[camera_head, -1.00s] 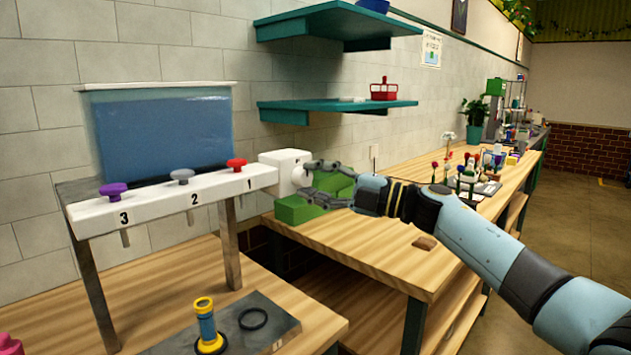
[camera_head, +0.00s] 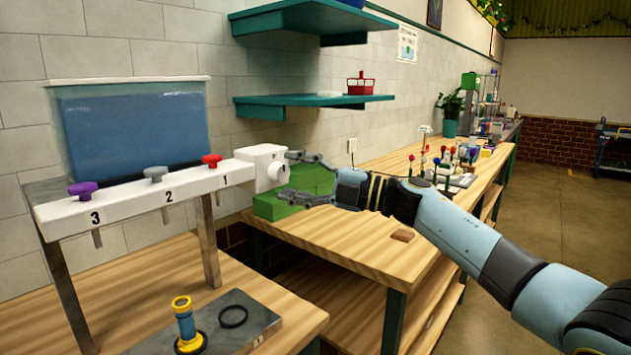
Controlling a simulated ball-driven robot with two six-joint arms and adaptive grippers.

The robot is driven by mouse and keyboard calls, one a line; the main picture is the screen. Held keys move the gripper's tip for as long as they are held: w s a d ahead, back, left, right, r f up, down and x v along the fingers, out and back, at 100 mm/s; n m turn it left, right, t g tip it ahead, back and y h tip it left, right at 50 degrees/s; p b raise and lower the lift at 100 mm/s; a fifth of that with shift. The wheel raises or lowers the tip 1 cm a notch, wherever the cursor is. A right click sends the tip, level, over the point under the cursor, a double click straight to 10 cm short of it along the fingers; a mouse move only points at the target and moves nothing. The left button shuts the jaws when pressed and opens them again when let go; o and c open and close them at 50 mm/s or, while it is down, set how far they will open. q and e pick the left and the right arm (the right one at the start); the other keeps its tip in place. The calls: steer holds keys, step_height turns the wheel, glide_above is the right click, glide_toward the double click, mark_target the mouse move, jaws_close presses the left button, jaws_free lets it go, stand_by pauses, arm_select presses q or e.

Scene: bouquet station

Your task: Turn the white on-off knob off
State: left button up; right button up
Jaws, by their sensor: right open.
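The white on-off knob (camera_head: 276,171) is a round white knob on the right-hand face of a white box (camera_head: 256,155), at the right end of the white dispenser bar. My right gripper (camera_head: 286,175) is open and empty beside it. One finger is above the knob's height and the other below it, with the knob to the left of the gap. I cannot tell whether the fingers touch it. My left gripper is not in view.
A green block (camera_head: 292,192) stands on the wooden bench behind my gripper. The bar (camera_head: 140,199) carries purple, grey and red knobs. Below are a metal plate (camera_head: 255,310) and a yellow-blue cylinder (camera_head: 186,325). Teal shelves (camera_head: 310,101) hang above.

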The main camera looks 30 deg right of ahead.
steer(key=v, duration=1.1)
steer(key=shift+s+d, duration=0.15)
steer(key=s+f+m+h+b, duration=0.4)
steer(key=s+f+m, duration=0.15)
steer(key=f, duration=1.05)
steer(key=s+f+m+h+b, duration=0.35)
steer(key=f+m, duration=0.25)
steer(key=f, duration=1)
steer(key=s+f+m+h+b, duration=0.4)
steer(key=s+f+m, duration=0.1)
steer(key=f, duration=1.1)
steer(key=s+a+f+m+g+h+b, duration=0.1)
steer(key=s+f+m+g+h+b, duration=0.35)
steer(key=s+f, duration=1.55)
steer(key=s+a+f+m+g, duration=0.1)
steer(key=s+f+m+g, duration=0.1)
steer(key=s, duration=0.7)
steer(key=s+a+f+m+g+y+p, duration=0.1)
steer(key=s+f+g, duration=0.3)
steer(key=s, duration=0.5)
steer(key=shift+a+f+m+g, duration=0.15)
steer(key=shift+f+m+g, duration=0.2)
steer(key=shift+m+g, duration=0.65)
